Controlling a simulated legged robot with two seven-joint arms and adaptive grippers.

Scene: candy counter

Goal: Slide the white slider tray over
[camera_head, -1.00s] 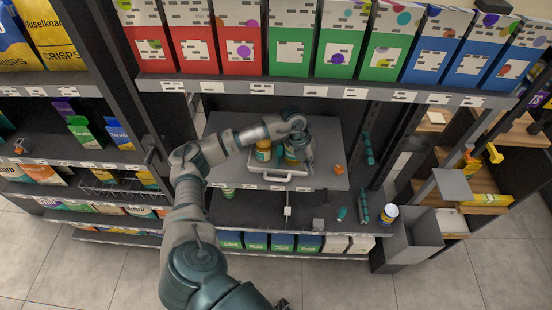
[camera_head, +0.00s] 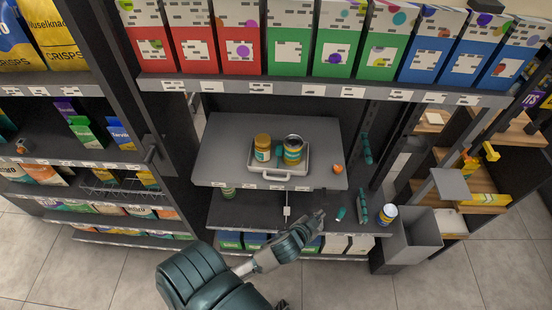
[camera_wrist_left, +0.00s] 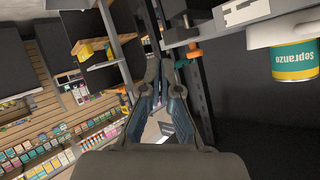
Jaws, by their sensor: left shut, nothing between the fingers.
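The white slider tray (camera_head: 305,174) rests on the grey shelf in the head view, its handle (camera_head: 277,177) facing the front. A yellow-lidded jar (camera_head: 262,148) and a can (camera_head: 293,150) stand on it. My left gripper (camera_head: 320,215) is below and in front of the tray, to its right, apart from it. It is shut and empty. In the left wrist view, the fingers (camera_wrist_left: 164,75) show in the middle, and part of the tray (camera_wrist_left: 282,22) with the Sepranzo can (camera_wrist_left: 295,62) shows upside down at the upper right. My right gripper is not in view.
The grey shelf (camera_head: 225,150) has bare room left of the tray. A small orange object (camera_head: 338,168) lies to the tray's right. Boxes (camera_head: 290,45) fill the shelf above. A dark post (camera_head: 385,150) and a grey bin (camera_head: 412,240) stand on the right.

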